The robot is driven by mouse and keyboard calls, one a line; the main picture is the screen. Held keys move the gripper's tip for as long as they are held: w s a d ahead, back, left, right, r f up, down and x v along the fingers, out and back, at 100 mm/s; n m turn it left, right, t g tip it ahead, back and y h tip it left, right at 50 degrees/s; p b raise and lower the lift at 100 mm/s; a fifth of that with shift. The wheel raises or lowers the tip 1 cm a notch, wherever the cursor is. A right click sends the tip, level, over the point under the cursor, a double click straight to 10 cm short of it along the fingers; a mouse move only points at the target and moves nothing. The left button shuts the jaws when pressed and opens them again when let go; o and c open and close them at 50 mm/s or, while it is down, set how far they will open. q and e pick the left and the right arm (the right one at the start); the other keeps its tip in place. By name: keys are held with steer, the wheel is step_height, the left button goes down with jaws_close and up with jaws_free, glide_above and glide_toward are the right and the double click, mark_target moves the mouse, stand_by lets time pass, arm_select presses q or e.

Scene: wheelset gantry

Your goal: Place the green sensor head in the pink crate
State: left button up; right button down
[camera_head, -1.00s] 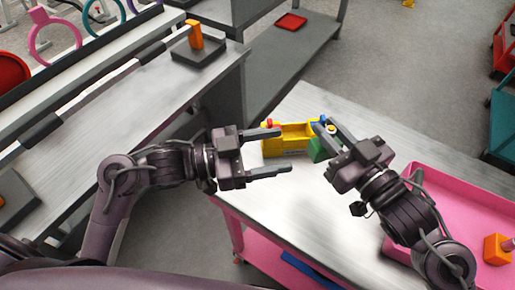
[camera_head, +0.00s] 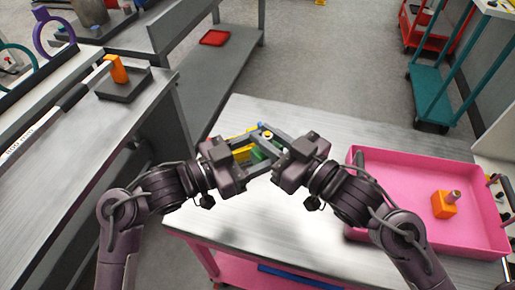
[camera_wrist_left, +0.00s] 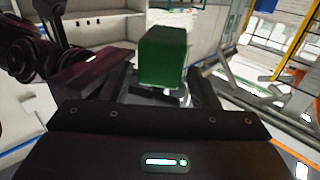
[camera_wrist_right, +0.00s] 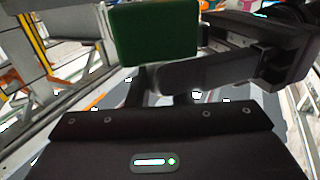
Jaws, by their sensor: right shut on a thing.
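The green sensor head (camera_head: 258,155) is between my two grippers above the grey table, partly hidden by fingers. My right gripper (camera_head: 257,138) is shut on it; the green block also shows above the fingers in the right wrist view (camera_wrist_right: 155,35). My left gripper (camera_head: 266,147) faces it from the left, with its fingers spread apart on either side of the block (camera_wrist_left: 162,58) in the left wrist view. I cannot tell whether they touch it. The pink crate (camera_head: 395,162) sits on the right of the table, holding an orange block with a stem (camera_head: 444,204).
A yellow holder (camera_head: 243,154) with a blue part is mostly hidden behind the grippers. The grey table (camera_head: 340,125) is clear behind and in front of them. A long grey bench (camera_head: 75,150) stands at left, and a teal cart (camera_head: 432,95) stands beyond the crate.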

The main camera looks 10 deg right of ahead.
arm_select(q)
steer(key=c, duration=0.9)
steer(key=shift+c, duration=0.2)
arm_select(e)
steer(key=c, duration=1.2)
jaws_free()
steer(key=shift+c, duration=0.2)
